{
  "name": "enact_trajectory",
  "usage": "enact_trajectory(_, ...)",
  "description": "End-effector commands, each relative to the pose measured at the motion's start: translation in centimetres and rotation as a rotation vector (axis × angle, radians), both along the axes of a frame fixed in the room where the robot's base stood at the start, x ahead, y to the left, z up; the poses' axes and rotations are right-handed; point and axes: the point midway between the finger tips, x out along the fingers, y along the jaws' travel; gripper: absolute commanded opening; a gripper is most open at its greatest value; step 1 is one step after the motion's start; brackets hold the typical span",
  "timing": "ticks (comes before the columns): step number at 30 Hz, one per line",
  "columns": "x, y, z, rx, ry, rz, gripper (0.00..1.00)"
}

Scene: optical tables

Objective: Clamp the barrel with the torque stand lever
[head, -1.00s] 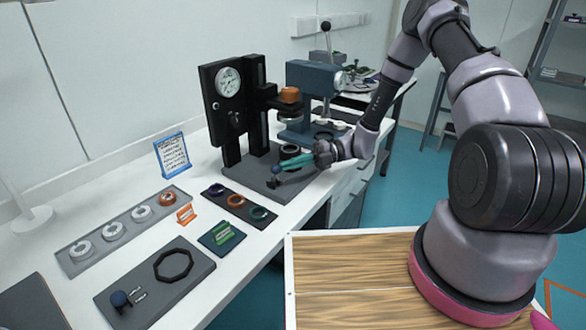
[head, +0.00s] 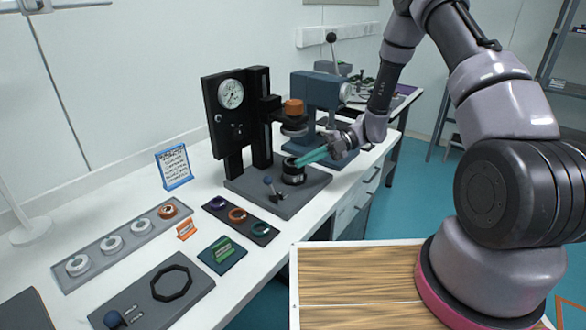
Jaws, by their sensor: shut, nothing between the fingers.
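The torque stand (head: 235,140) is a black frame with a round dial, standing on a dark base plate on the white bench. The barrel (head: 293,171) is a short black cylinder on that base plate, below the stand's orange-topped head (head: 293,107). My gripper (head: 311,156) has teal fingers, shut and empty. Its tips are just above and right of the barrel; I cannot tell whether they touch it. It is apart from the lever.
A dark tray with several coloured rings (head: 239,215) lies left of the stand. A grey tray of white and orange rings (head: 125,242) and a plate with a black octagonal ring (head: 171,283) lie further left. A blue-grey press (head: 318,92) stands behind my gripper.

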Motion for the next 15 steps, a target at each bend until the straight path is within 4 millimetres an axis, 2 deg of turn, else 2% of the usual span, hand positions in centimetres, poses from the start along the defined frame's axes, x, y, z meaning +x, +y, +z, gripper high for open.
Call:
enact_trajectory(3,1.2,-2.2,1.3,0.0,-0.003,-0.001,0.0)
enact_trajectory(7,2.3,-4.3,2.4,0.0,-0.002,-0.001,0.0)
enact_trajectory(15,3.2,-6.2,3.5,0.001,-0.001,0.001,0.0)
